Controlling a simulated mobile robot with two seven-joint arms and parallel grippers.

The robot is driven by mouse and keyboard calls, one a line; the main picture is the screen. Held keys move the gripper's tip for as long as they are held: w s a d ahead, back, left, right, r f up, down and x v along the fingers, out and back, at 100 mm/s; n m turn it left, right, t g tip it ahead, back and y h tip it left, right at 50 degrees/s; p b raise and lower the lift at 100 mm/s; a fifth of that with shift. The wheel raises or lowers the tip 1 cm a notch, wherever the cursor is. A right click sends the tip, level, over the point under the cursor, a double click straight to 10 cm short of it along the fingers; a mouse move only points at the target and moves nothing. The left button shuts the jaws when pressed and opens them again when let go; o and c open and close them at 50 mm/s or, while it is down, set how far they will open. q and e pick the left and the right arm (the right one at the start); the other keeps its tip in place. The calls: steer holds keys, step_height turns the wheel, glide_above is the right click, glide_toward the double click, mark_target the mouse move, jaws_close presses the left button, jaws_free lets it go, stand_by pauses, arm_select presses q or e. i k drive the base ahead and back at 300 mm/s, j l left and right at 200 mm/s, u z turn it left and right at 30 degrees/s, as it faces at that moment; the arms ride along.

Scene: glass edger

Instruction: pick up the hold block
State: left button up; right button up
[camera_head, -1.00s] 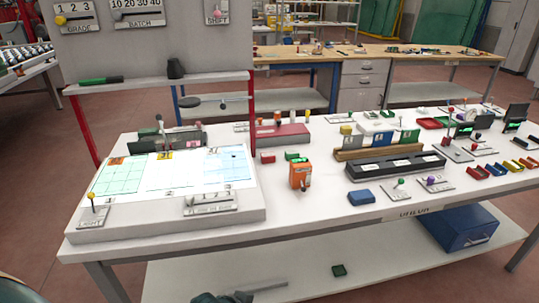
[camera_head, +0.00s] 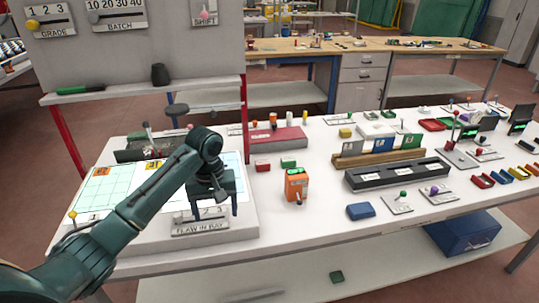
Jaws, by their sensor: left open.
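No readable "hold" label shows, so I cannot tell which block is the hold block. A small red block (camera_head: 262,165) and a small green block (camera_head: 288,162) lie on the white table behind the orange device. A yellow block (camera_head: 346,132) sits farther back, and a blue block (camera_head: 360,211) lies right of the orange device. My left gripper (camera_head: 215,208) is open, fingers downward, over the lit panel's right front by the "FLAW IN BAY" plate, left of these blocks. It appears empty. My right gripper is out of view.
The orange device (camera_head: 296,184) stands right of my left gripper. A black tray (camera_head: 397,174) and a wooden rack (camera_head: 378,153) with cards lie farther right. A red post (camera_head: 245,115) and overhead shelf (camera_head: 140,92) stand behind the arm. The table's front strip has free room.

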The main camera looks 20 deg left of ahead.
mark_target(262, 166)
steer(key=i, duration=1.1)
